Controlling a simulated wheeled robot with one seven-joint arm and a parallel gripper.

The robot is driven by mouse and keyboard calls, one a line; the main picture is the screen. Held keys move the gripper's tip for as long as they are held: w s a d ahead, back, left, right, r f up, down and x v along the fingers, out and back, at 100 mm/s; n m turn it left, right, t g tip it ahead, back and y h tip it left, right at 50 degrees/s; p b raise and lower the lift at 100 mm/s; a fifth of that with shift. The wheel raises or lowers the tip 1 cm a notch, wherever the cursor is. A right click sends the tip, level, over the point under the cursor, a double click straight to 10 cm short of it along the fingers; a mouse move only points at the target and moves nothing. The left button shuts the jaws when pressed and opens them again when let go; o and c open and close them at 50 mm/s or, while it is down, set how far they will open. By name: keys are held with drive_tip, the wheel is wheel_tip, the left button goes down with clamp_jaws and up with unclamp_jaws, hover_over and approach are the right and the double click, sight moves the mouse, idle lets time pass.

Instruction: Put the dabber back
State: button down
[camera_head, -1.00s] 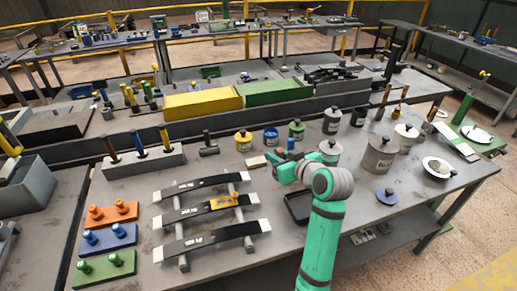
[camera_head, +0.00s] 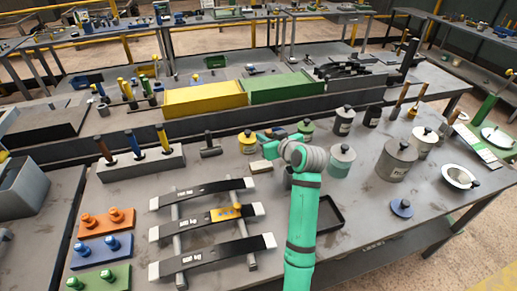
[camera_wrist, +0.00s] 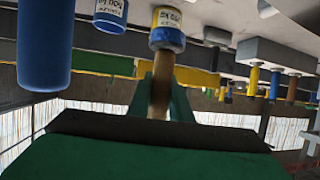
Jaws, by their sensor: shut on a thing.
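My gripper (camera_wrist: 163,102) is shut on a tan, stick-like piece, which looks to be the dabber (camera_wrist: 160,84). In the head view my gripper (camera_head: 266,141) is over the bench by the pots, and the dabber cannot be made out there. The wrist view is upside down. In it, the dabber's far end overlaps a yellow pot (camera_wrist: 167,18) with a white label; I cannot tell whether they touch. That yellow pot (camera_head: 247,143) stands just left of my gripper in the head view. A blue pot (camera_wrist: 110,12) shows in the wrist view.
A block (camera_head: 160,167) holds brown, blue and yellow handles at left. A rack (camera_head: 176,213) carries several dark leaf springs. A large blue cylinder (camera_wrist: 45,45) is close in the wrist view. A dark tray (camera_head: 330,210) lies in front.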

drive_tip(key=w+a+f, duration=0.1)
drive_tip(key=f, duration=0.1)
drive_tip(key=w+a+f, duration=0.1)
drive_tip(key=f, duration=0.2)
drive_tip(key=w+f, duration=0.2)
drive_tip(key=f, duration=0.1)
drive_tip(key=shift+a+f, duration=0.2)
drive_tip(key=shift+a, duration=0.2)
drive_tip(key=shift+f, duration=0.2)
drive_tip(key=shift+d, duration=0.35)
drive_tip(key=shift+a, duration=0.15)
drive_tip(key=c, duration=1.6)
unclamp_jaws()
drive_tip(key=shift+s+a, duration=0.15)
drive_tip(key=shift+a, duration=0.2)
drive_tip(key=shift+d, duration=0.1)
